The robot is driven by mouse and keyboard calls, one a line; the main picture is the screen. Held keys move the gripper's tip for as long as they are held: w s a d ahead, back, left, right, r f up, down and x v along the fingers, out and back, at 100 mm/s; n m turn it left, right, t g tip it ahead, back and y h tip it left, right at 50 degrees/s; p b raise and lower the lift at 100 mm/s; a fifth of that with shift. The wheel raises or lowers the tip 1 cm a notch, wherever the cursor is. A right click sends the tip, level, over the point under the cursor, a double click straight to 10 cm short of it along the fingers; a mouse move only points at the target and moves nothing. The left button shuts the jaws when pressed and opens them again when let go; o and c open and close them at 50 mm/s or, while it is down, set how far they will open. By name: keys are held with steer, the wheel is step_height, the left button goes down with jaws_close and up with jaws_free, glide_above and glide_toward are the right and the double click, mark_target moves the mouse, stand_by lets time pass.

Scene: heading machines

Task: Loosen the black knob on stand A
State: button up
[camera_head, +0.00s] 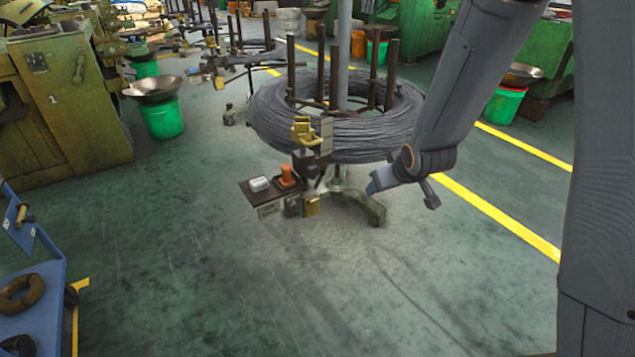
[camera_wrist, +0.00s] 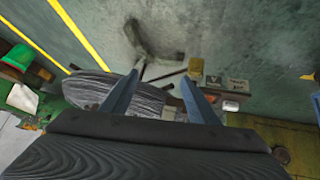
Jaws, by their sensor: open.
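The stand (camera_head: 345,195) has a splayed metal foot, dark upright posts and a large coil of grey wire (camera_head: 335,125). A bracket on its near side carries a yellow clamp-like part (camera_head: 304,133) above a dark block (camera_head: 308,165). I cannot make out the black knob or a letter A for certain. My gripper (camera_head: 374,186) is right of the bracket, below the coil's right side, apart from the bracket. In the wrist view my gripper (camera_wrist: 160,77) is open and empty, with the coil (camera_wrist: 150,100) behind its fingers. The foot (camera_wrist: 150,42) also shows there.
A small brown tray (camera_head: 262,192) on the bracket holds a silver cylinder (camera_head: 259,184) and an orange part (camera_head: 287,176). Small tags hang below. A green machine (camera_head: 65,95) and green bucket (camera_head: 163,118) stand left. A blue rack (camera_head: 35,305) is front left. The front floor is clear.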

steer(key=w+a+f+n+t+y+b, duration=0.35)
steer(key=w+a+f, duration=0.35)
steer(key=w, duration=0.3)
steer(key=n+t+y+b, duration=0.3)
steer(key=t+y, duration=0.1)
steer(key=y, duration=0.1)
glide_toward(314, 174)
steer(key=w, duration=0.1)
steer(key=shift+m, duration=0.25)
steer(key=shift+a+x, duration=0.25)
steer(key=shift+x, duration=3.8)
steer(key=shift+s+r, duration=0.1)
steer(key=shift+s, duration=0.05)
steer(key=c, duration=1)
steer(key=shift+c, duration=0.2)
